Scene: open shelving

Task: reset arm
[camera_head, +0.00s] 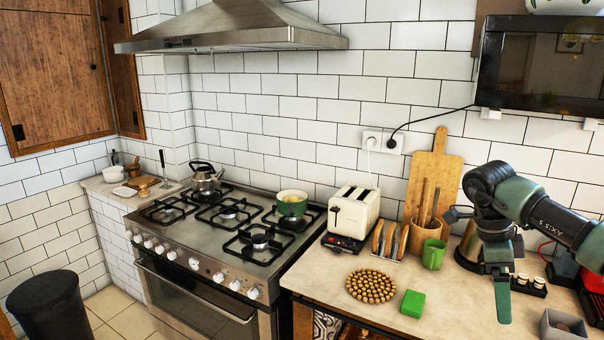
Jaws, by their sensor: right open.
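My right arm comes in from the right edge, over the right end of the counter. My right gripper (478,262) is open, with nothing seen between its fingers. My left gripper and arm are not in view.
The counter (340,272) holds a white toaster (353,211), a toast rack, a round beaded mat (370,286) and a green block (412,303). A wall-mounted microwave (540,65) is above the arm. A stove (225,225) stands left.

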